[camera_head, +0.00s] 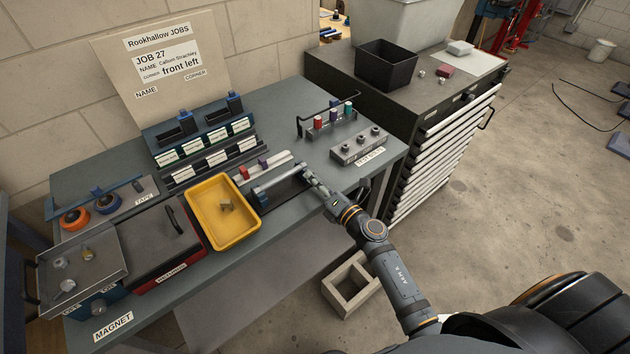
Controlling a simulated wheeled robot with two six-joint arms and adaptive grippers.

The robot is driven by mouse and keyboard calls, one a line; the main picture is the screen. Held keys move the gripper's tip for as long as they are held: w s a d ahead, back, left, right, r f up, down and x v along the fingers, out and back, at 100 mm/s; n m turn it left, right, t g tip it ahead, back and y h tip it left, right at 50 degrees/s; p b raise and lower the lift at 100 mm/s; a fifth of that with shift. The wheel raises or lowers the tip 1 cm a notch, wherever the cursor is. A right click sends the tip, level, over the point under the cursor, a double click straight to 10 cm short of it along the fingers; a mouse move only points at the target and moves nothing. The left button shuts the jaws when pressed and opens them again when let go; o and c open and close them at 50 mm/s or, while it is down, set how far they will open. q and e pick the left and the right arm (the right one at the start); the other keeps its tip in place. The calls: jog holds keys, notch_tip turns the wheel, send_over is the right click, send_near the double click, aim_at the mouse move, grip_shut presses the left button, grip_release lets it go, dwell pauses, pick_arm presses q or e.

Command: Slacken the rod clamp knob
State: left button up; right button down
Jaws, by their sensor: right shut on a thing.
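The rod clamp fixture (272,192) lies on the bench, right of the yellow tray. A pale rod runs along it above a dark base. My right gripper (311,177) reaches in from the lower right and is shut at the right end of the fixture. The knob there is hidden by the fingers, so I cannot see its shape or how far it is turned. My left gripper is not in view.
A yellow tray (205,226) with a small part stands close left of the fixture. A block with several studs (344,152) and a rack of coloured pieces (314,124) stand behind, to the right. A black bin (386,70) sits on the drawer cabinet.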

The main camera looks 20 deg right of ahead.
jog(key=c, duration=1.2)
grip_release()
jog(key=shift+w, duration=0.1)
jog(key=shift+o, duration=0.2)
jog(key=v, duration=1.2)
